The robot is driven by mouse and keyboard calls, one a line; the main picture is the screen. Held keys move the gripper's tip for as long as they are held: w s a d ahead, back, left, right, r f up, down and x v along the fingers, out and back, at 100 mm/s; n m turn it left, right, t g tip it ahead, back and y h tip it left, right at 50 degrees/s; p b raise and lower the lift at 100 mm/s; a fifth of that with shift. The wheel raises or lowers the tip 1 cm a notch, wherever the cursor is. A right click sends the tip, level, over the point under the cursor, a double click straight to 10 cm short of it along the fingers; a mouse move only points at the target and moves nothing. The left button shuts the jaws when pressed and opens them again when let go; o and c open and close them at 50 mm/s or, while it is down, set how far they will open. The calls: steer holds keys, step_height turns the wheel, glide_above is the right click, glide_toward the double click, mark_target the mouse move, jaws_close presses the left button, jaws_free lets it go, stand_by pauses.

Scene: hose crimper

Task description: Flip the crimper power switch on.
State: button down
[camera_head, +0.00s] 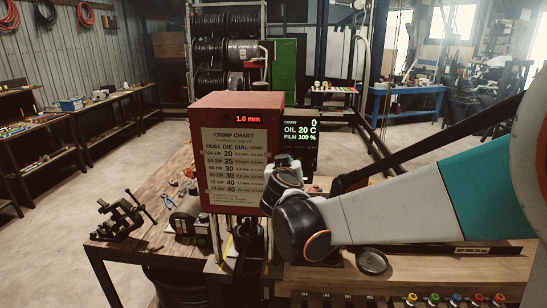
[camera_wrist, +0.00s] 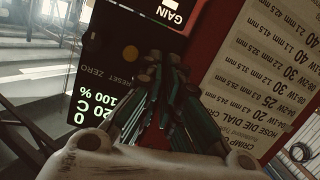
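The crimper (camera_head: 240,150) is a red box with a white crimp chart on its front and a red "1.0 mm" readout above it. A black side panel (camera_head: 300,135) shows count 0, oil 20 C and film 100 %. In the wrist view this panel (camera_wrist: 105,75) appears upside down, with a small amber round button (camera_wrist: 130,52) near the words "RESET ZERO". I cannot make out a power switch. My gripper (camera_wrist: 165,68) has its dark fingertips together in front of the panel and the red edge, with nothing seen between them. Contact cannot be told. The arm hides the crimper's lower right in the head view.
The wooden bench (camera_head: 150,245) carries a small vise (camera_head: 120,218) and blue-handled pliers (camera_head: 168,201) at left. A dark round disc (camera_head: 371,261) lies right of the crimper. Coloured buttons line the bench front at lower right. Open floor lies left of the bench.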

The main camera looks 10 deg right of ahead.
steer(key=shift+w+r+g+p, duration=0.15)
steer(key=shift+r+g+p, duration=0.3)
steer(key=shift+g+p, duration=0.2)
steer(key=c, duration=2)
jaws_free()
steer(key=shift+a, duration=0.1)
steer(key=shift+f, duration=0.1)
steer(key=v, duration=1.2)
steer(key=shift+d, duration=0.2)
